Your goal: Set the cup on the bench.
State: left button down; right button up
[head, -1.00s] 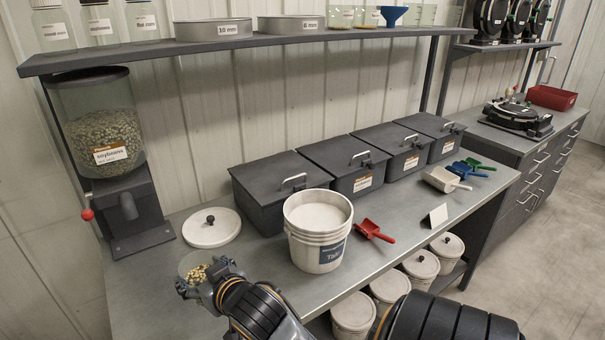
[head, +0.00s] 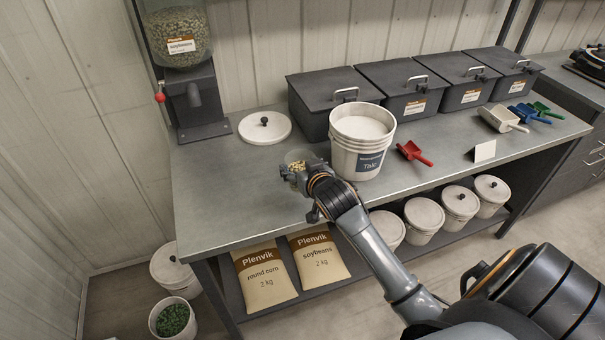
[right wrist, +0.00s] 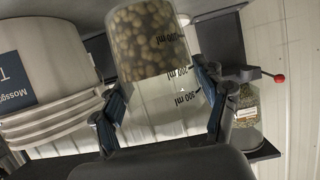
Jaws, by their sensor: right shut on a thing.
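The cup (head: 297,158) is clear and holds tan seeds. In the head view it is over the front half of the bench (head: 235,185), between the white lid and the white bucket. My right gripper (head: 292,177) is shut on the cup. In the right wrist view the cup (right wrist: 142,45) shows ml marks, with the fingers of the right gripper (right wrist: 162,95) on both sides of it. I cannot tell whether its base touches the bench. My left gripper is not in view.
A white bucket (head: 361,150) stands close right of the cup. A white lid (head: 264,128) lies behind left, near the soybean dispenser (head: 195,105). A red scoop (head: 414,153) and dark bins (head: 335,90) are farther right and back. The bench's left front is clear.

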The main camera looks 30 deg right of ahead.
aim_at(300, 167)
jog(key=shift+w+d+f, duration=0.3)
jog(key=shift+w+f, duration=0.05)
jog(key=shift+f, duration=0.2)
jog(key=shift+w+d+f, duration=0.3)
jog(key=shift+w+f, duration=0.05)
jog(key=shift+f, duration=0.15)
jog(key=shift+w+d+f, duration=0.25)
jog(key=shift+w+f, duration=0.1)
jog(key=shift+f, duration=0.15)
notch_tip(300, 167, down, 2)
jog(key=shift+f+p, duration=0.15)
jog(key=shift+p, duration=0.4)
jog(key=shift+f, duration=0.35)
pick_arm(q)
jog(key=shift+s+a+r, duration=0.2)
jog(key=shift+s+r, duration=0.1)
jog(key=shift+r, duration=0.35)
pick_arm(e)
jog(key=shift+f, duration=0.1)
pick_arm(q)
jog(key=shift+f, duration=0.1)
pick_arm(e)
jog(key=shift+f, duration=0.1)
jog(key=o, duration=1.3)
